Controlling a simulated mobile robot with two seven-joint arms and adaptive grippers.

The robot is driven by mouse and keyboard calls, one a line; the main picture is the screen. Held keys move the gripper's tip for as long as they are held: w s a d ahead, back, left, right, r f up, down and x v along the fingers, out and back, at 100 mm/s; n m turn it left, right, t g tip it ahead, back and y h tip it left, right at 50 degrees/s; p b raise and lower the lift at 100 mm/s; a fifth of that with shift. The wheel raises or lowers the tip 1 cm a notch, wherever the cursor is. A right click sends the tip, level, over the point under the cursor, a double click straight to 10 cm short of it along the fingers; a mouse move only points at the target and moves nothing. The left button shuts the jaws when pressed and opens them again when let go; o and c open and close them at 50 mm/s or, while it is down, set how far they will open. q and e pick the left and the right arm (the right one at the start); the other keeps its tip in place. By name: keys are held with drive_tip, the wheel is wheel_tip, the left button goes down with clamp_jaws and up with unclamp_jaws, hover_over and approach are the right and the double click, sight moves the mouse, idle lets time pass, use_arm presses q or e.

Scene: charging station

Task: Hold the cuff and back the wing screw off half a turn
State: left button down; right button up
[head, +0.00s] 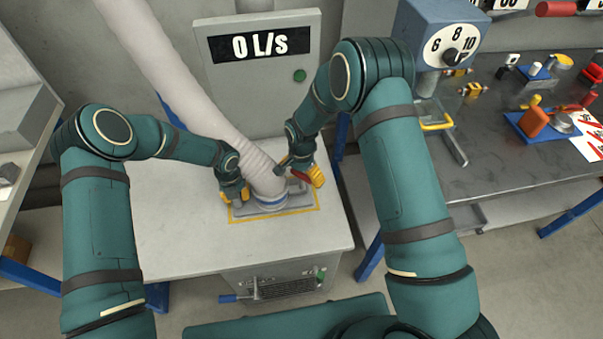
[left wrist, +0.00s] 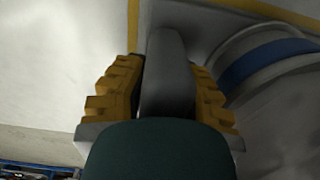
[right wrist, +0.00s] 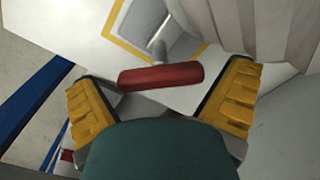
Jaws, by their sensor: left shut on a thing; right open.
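The pale hose ends in a cuff (head: 268,187) above a blue ring (head: 272,201) on the bench top. The ring also shows in the left wrist view (left wrist: 265,62). My left gripper (head: 238,196) is at the cuff's left side, shut on a grey upright lug (left wrist: 168,75) beside the ring. A red bar on a grey stem (right wrist: 160,78), seemingly the wing screw, stands at the cuff's right. My right gripper (head: 312,177) is open there. In the right wrist view the bar lies ahead of its spread fingers, with no visible contact.
A yellow outline (head: 312,220) surrounds the grey base plate on the pale bench (head: 175,240). Behind is a cabinet whose display (head: 260,45) reads 0 L/S. A dark workbench (head: 480,130) with tools stands at the right. The bench's front left is clear.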

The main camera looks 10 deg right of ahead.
drive_tip(key=c, duration=1)
drive_tip(key=shift+o, duration=0.2)
drive_tip(key=shift+n, duration=0.4)
drive_tip(key=n, duration=1.3)
drive_tip(key=shift+n, duration=2.5)
